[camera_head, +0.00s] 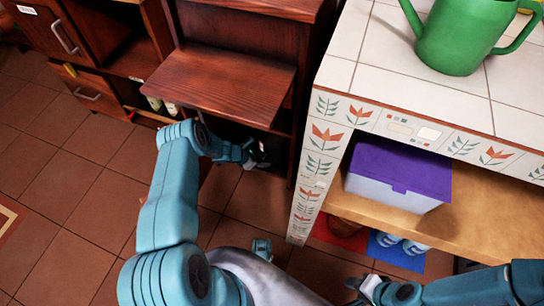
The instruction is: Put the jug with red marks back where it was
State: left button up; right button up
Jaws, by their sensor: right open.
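I cannot make out a jug with red marks in the head view. My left gripper (258,156) is at the dark lower opening of the wooden cabinet, below its protruding board. Its fingers are small and dark against the shadow, so I cannot tell whether they are open or shut, or whether they hold anything. My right gripper (362,287) is open at the bottom of the view, low in front of the tiled counter. I see nothing between its fingers.
A green watering can (460,38) stands on the tiled counter (372,92). A purple-lidded box (395,185) sits on the shelf below. Blue-and-white items lie on a blue mat (412,261) underneath. The wooden board (220,82) juts out above my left gripper. Floor at left is clear.

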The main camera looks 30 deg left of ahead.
pick_arm(q)
jog(key=p+v, duration=0.1)
jog(key=v, duration=0.3)
jog(key=shift+s, duration=0.1)
dwell(0.5)
